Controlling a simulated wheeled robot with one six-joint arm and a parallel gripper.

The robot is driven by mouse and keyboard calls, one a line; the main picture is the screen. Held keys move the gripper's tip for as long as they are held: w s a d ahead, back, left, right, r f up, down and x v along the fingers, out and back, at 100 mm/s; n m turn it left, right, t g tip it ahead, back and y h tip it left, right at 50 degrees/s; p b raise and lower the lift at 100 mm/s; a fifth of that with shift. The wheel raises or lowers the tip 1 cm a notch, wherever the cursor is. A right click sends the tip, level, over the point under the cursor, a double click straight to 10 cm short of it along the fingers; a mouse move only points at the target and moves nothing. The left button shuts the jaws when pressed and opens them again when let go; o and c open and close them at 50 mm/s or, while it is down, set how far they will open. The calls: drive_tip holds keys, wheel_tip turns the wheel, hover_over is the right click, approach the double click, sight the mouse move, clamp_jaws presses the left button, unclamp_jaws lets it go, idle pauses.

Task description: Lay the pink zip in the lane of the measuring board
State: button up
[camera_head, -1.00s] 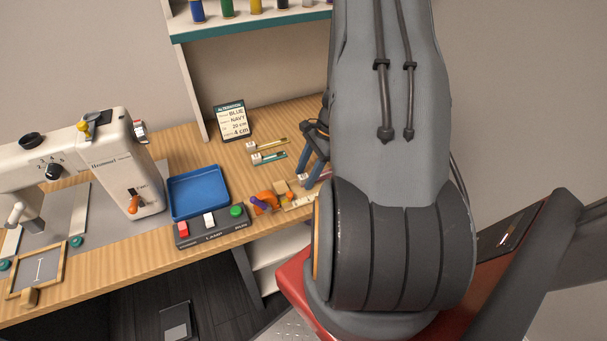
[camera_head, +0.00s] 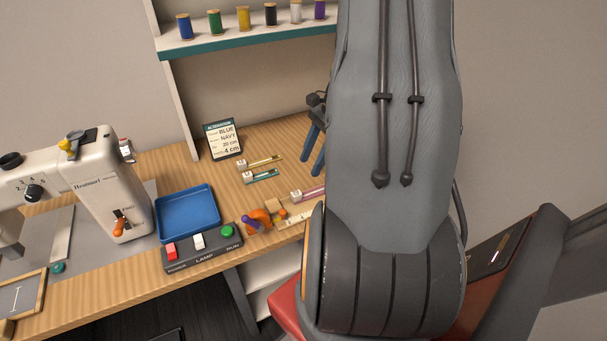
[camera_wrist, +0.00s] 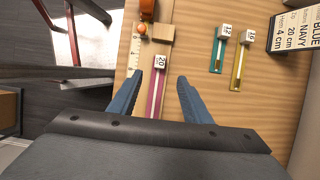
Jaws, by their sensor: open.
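The pink zip (camera_wrist: 154,98) lies on the wooden table, with a white tag (camera_wrist: 161,63) marked 20 at its far end. It also shows in the head view (camera_head: 312,192). My gripper (camera_wrist: 158,78) is open and empty, its blue fingers on either side of the zip in the wrist view. In the head view its fingers (camera_head: 313,140) show behind the zip, left of my arm. Their height above the table is hard to tell. The measuring board (camera_wrist: 136,45) is the pale strip with printed numbers, left of the zip; its near part is hidden by a finger.
A teal zip (camera_wrist: 217,53) and a yellow zip (camera_wrist: 237,66) lie to the right. An orange item (camera_wrist: 147,10) and a wooden block (camera_wrist: 160,35) sit near the board. A sign (camera_head: 222,140), blue tray (camera_head: 188,213) and button box (camera_head: 202,247) stand on the table.

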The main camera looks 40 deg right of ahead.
drive_tip(key=s+a+r+n+h, duration=0.1)
drive_tip(key=a+r+n, duration=0.2)
drive_tip(key=a+n, duration=0.4)
drive_tip(key=s+a+r+n+h, duration=0.1)
drive_tip(key=a+r+n, duration=0.2)
drive_tip(key=a+n, duration=0.4)
drive_tip(key=a+r+n+h, duration=0.2)
drive_tip(key=a+n, duration=0.5)
drive_tip(key=a, duration=0.7)
drive_tip(key=shift+s+r, duration=0.4)
drive_tip(key=shift+r, duration=0.3)
drive_tip(key=shift+f+b, duration=0.45)
